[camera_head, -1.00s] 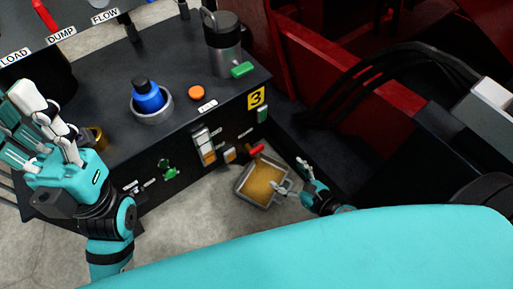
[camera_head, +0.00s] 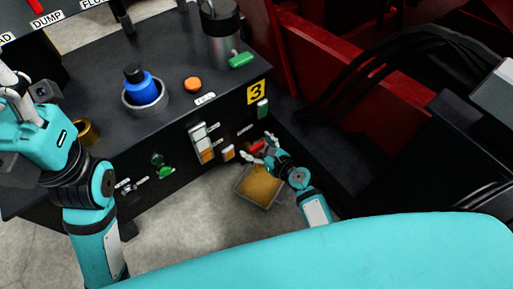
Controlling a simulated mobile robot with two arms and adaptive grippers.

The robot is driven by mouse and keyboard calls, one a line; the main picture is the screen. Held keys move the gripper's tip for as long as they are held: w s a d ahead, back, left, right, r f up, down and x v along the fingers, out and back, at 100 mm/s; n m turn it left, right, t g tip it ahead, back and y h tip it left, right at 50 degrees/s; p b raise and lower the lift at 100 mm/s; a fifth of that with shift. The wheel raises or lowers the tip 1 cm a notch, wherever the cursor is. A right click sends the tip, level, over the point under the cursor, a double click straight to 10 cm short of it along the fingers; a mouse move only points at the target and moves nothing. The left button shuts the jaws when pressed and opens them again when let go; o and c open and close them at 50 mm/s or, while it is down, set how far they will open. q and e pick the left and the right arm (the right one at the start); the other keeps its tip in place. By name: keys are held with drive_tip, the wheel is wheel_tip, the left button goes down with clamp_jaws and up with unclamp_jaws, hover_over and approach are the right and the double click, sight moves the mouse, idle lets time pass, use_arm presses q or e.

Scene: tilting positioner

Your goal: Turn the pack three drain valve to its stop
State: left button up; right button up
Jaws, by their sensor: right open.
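The black pack bearing the yellow "3" plate (camera_head: 257,92) fills the middle of the view. A small red handle (camera_head: 257,147), which looks like its drain valve, is low on the front face, above a tray (camera_head: 239,188) of amber liquid. My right gripper (camera_head: 260,150) is open at the red handle, one fingertip on each side of it. I cannot tell whether the fingers touch it, and the valve body is mostly hidden. My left gripper (camera_head: 12,92) is at the left edge, partly cut off, far from the valve.
On the pack top are a blue-capped fitting (camera_head: 145,91), an orange button (camera_head: 193,84) and a metal canister (camera_head: 220,35) with a green lever (camera_head: 241,60). The front has a sight gauge (camera_head: 203,143) and a green knob (camera_head: 158,160). Dark hoses and red framework crowd the right.

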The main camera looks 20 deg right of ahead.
drive_tip(key=shift+w+a+f, duration=0.1)
drive_tip(key=shift+w, duration=0.2)
drive_tip(key=c, duration=1.2)
